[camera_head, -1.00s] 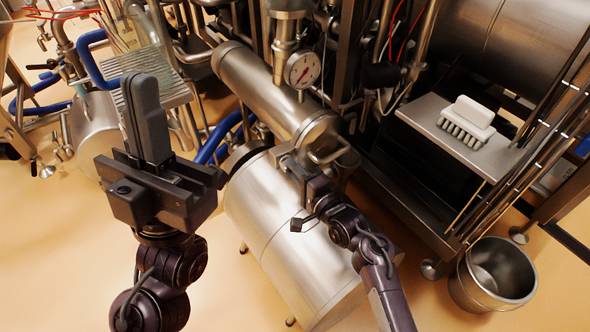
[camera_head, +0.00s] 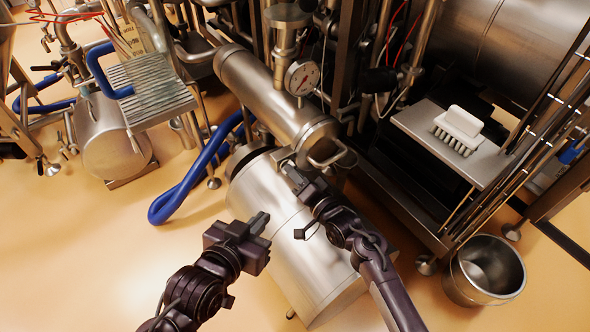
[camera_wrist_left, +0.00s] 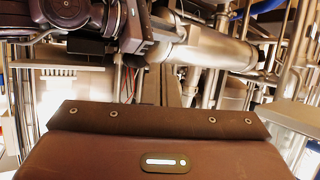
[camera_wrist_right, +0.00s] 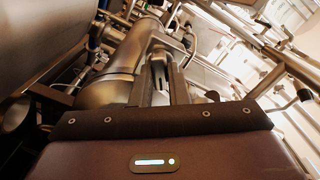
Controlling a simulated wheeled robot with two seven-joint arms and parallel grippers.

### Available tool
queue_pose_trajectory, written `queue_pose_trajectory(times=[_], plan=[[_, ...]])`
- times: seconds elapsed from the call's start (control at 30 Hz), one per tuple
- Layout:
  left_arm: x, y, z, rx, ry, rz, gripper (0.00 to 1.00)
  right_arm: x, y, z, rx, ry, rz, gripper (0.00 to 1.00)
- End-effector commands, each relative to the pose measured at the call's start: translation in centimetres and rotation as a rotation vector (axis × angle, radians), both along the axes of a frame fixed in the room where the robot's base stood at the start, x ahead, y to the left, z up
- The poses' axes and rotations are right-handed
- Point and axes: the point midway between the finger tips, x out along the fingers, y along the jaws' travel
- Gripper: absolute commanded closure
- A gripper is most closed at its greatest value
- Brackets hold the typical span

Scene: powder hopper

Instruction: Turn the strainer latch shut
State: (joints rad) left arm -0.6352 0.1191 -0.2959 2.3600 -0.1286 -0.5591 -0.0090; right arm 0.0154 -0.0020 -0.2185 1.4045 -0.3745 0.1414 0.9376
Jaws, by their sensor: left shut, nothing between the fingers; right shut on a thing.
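The strainer (camera_head: 272,97) is a horizontal steel cylinder below a pressure gauge; its near end cap carries a loop handle (camera_head: 332,154). My right gripper (camera_head: 287,165) is at the lower left of this end cap, shut on a small metal part that looks like the strainer latch (camera_head: 283,154). The fingers mostly hide that part, so its angle is unclear. In the right wrist view the strainer (camera_wrist_right: 120,68) lies just left of the fingers. My left gripper (camera_head: 262,220) is shut and empty, low and left of the right one, over the steel drum. The strainer also shows in the left wrist view (camera_wrist_left: 215,47).
The steel drum (camera_head: 310,258) lies below both grippers. A gauge (camera_head: 302,77) stands above the strainer. A white brush (camera_head: 460,130) rests on a shelf at right, with a bucket (camera_head: 486,271) below. A blue hose (camera_head: 185,192) hangs at left; the floor at lower left is open.

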Motion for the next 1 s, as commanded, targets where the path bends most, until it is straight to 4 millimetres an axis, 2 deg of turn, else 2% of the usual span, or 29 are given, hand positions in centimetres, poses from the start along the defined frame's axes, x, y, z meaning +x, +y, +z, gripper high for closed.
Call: queue_pose_trajectory(times=[0.1,0.2,0.37,1.0], plan=[[-2.5,0.5,-3.6,0.075,0.185,-0.014,1.00,-0.1,0.0,0.1,-0.082,-0.049,0.002,1.00],[-4.9,1.1,-6.5,0.135,0.336,-0.027,1.00,0.0,0.0,0.1,-0.154,-0.098,0.002,1.00],[-9.2,2.2,-9.9,0.224,0.557,-0.049,1.00,0.0,0.0,0.1,-0.281,-0.183,0.002,1.00],[-9.7,3.9,-10.0,0.273,0.647,-0.021,1.00,-0.1,0.0,-0.1,-0.718,-0.475,0.003,1.00]])
